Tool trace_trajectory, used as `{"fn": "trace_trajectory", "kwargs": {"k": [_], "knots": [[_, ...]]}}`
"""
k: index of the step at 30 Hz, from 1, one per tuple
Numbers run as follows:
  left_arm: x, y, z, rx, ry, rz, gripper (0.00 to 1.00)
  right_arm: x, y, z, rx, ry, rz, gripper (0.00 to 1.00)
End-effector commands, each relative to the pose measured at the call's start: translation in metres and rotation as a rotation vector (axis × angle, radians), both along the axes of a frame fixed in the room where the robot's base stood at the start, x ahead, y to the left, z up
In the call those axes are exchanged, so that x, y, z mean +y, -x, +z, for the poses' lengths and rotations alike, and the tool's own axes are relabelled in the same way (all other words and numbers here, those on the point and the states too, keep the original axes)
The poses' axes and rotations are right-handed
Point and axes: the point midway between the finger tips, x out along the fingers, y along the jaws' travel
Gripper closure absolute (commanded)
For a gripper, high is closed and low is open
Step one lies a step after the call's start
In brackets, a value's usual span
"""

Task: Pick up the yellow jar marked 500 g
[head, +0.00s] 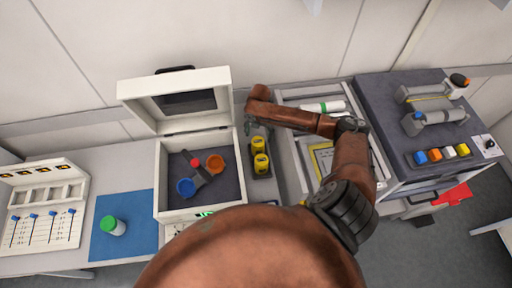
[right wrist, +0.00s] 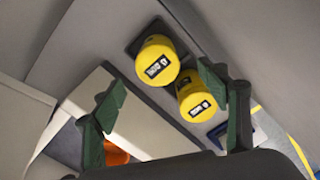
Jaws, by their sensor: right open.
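Two yellow jars with dark labels stand in a narrow dark tray (head: 263,174) beside the open case. The far jar (head: 258,143) and the near jar (head: 261,163) show in the head view. The right wrist view shows both, one jar (right wrist: 157,62) higher and the other jar (right wrist: 197,100) lower right. I cannot tell which label reads 500 g. My right gripper (head: 248,121) hangs by the far end of the tray. In the right wrist view its green fingers (right wrist: 160,84) are spread, with nothing held between them. My left gripper is out of view.
An open white case (head: 161,190) holds blue, orange and red parts just left of the jars. A blue mat (head: 107,245) with a green-topped jar lies further left. A frame with a green-and-white tube (head: 322,107) and a dark trolley (head: 375,90) stand to the right.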

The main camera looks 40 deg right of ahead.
Motion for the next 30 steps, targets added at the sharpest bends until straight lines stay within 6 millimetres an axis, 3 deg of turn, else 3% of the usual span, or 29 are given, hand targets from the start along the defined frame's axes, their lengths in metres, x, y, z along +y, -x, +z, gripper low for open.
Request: {"fn": "trace_trajectory", "kwargs": {"k": [15,23,30], "knots": [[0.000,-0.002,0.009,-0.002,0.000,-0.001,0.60,0.003,-0.002,-0.061,-0.001,0.000,0.004,0.32],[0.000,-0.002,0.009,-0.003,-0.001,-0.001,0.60,0.002,-0.003,-0.063,-0.003,0.001,0.005,0.32],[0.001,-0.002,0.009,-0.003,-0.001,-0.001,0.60,0.002,-0.003,-0.063,-0.003,0.001,0.005,0.49]]}}
